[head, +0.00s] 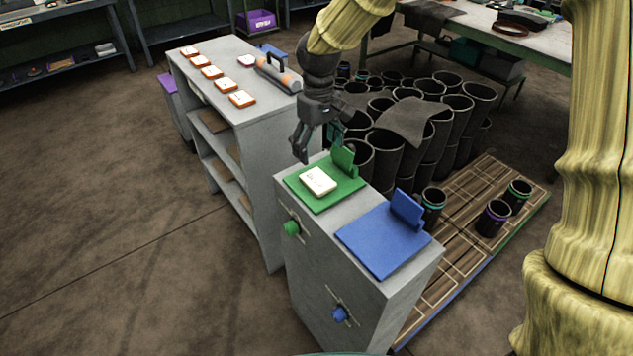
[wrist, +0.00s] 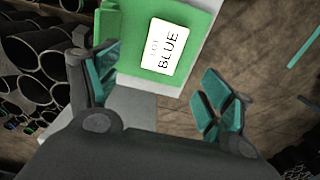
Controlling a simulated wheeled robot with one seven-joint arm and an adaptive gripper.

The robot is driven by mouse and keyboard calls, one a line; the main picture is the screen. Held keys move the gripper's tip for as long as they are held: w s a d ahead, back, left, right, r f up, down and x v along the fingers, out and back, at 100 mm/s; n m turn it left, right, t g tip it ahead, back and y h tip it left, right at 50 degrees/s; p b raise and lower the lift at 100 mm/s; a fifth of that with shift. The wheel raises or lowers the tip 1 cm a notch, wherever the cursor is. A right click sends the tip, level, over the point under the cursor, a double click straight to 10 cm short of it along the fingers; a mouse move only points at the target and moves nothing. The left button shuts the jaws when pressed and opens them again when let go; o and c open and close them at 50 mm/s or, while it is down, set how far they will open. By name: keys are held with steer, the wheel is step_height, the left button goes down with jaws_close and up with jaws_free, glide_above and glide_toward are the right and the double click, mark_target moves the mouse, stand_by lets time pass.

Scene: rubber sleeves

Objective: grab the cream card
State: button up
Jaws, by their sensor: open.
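The cream card (head: 318,181) lies flat on the green plate (head: 345,191) on top of the grey cabinet. In the wrist view the card (wrist: 165,46) reads "LOT BLUE" and lies on the green plate (wrist: 130,52), ahead of the fingers and between their lines. My gripper (head: 318,143) is above the back left edge of the green plate, apart from the card. In the wrist view my gripper (wrist: 158,88) is open, with teal finger pads spread wide and nothing between them.
A blue plate (head: 383,241) with an upright tab is beside the green one. The green plate's raised tab (head: 344,160) stands near my gripper. Stacked black sleeves (head: 405,125) are behind the cabinet. A grey shelf (head: 225,75) holds several orange-edged cards and a handled tool.

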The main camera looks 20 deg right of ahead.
mark_target(318, 180)
step_height(318, 180, down, 4)
steer(key=shift+s+f+p, duration=0.15)
steer(key=shift+f+p, duration=0.35)
steer(key=shift+f, duration=0.1)
steer(key=shift+s+a+f+p, duration=0.15)
steer(key=shift+f+p, duration=0.35)
steer(key=shift+f, duration=1.6)
steer(key=c, duration=1.1)
